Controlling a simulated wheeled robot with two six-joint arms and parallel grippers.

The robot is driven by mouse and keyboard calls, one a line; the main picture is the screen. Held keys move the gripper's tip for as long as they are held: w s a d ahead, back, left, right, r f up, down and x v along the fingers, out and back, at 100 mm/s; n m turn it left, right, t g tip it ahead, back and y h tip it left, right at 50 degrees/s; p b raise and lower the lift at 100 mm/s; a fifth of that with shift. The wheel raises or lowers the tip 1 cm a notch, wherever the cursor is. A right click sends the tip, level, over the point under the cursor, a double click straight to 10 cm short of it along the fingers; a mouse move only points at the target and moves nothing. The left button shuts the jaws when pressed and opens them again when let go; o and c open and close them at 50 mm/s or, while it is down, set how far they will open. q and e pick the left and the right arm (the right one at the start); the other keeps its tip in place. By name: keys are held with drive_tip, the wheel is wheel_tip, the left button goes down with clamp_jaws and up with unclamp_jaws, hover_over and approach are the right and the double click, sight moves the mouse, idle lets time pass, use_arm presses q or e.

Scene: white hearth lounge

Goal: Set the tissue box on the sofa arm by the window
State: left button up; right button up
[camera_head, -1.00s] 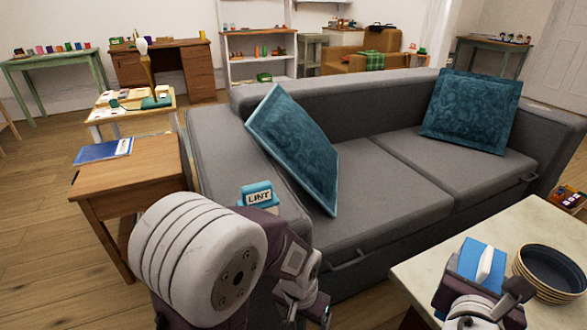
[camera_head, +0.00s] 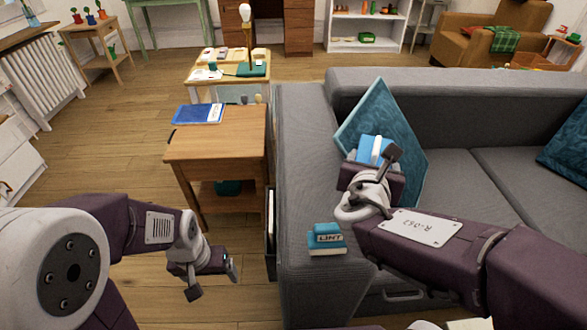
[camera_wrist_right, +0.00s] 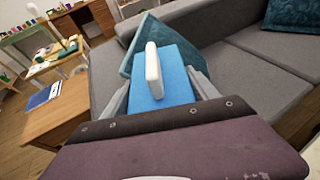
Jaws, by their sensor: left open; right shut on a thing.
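The tissue box is blue with a white tissue on top. My right gripper (camera_head: 374,162) is shut on the tissue box (camera_head: 367,148) and holds it over the sofa, in front of the leaning teal cushion (camera_head: 392,112). In the right wrist view the tissue box (camera_wrist_right: 178,84) sits between the two fingers. The sofa arm (camera_head: 305,130) on the left is grey, flat and long. A teal box marked LINT (camera_head: 327,241) rests on its near end. My left gripper (camera_head: 213,281) is open and empty, low beside the wooden side table.
The wooden side table (camera_head: 222,143) stands left of the sofa arm, with a blue book (camera_head: 199,114) on it. A small table with a lamp (camera_head: 246,20) is behind it. The sofa arm is bare beyond the LINT box. A radiator (camera_head: 48,88) is at far left.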

drive_tip(key=shift+w+a+r, duration=0.1)
drive_tip(key=shift+w, duration=0.35)
drive_tip(key=shift+w+a+f+b, duration=1.05)
drive_tip(key=shift+a+f+b, duration=0.45)
drive_tip(key=shift+f, duration=0.4)
drive_tip(key=shift+w+a+f+b, duration=1)
drive_tip(key=shift+a+f+b, duration=0.25)
drive_tip(key=shift+a+f, duration=0.55)
drive_tip(key=shift+w+a+f+b, duration=1.05)
drive_tip(key=shift+a+f+b, duration=0.35)
drive_tip(key=shift+f, duration=0.6)
drive_tip(key=o, duration=1.5)
drive_tip(key=shift+a+r, duration=0.1)
drive_tip(key=shift+r, duration=0.1)
